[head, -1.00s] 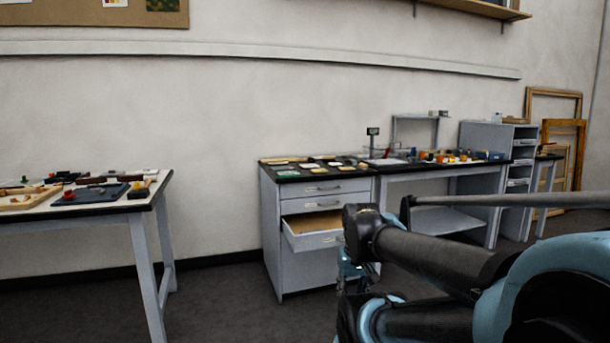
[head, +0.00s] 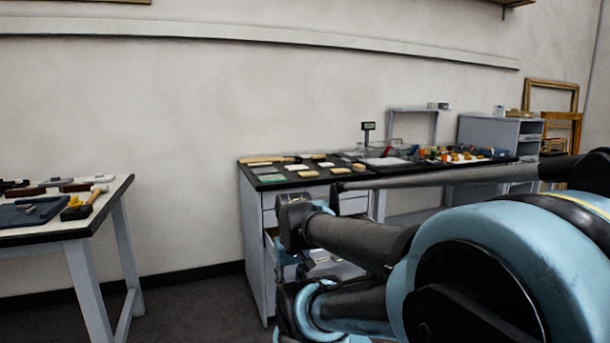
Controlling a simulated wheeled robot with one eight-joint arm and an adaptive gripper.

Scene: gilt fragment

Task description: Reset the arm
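My arm fills the lower right of the head view, its black and light-blue links folded in front of the grey drawer cabinet (head: 253,250). My gripper is not clearly visible; the end of the arm is hidden behind or merged with my own links. A drawer in the cabinet stands open, partly covered by my arm. The black worktop (head: 262,182) above it shows beyond the arm.
Several small flat pieces lie on the worktop, with a small display on a stand (head: 368,127) behind. A second table (head: 117,190) with tools stands at the left. Floor (head: 190,305) is clear between them. Wooden frames (head: 550,95) lean at the far right.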

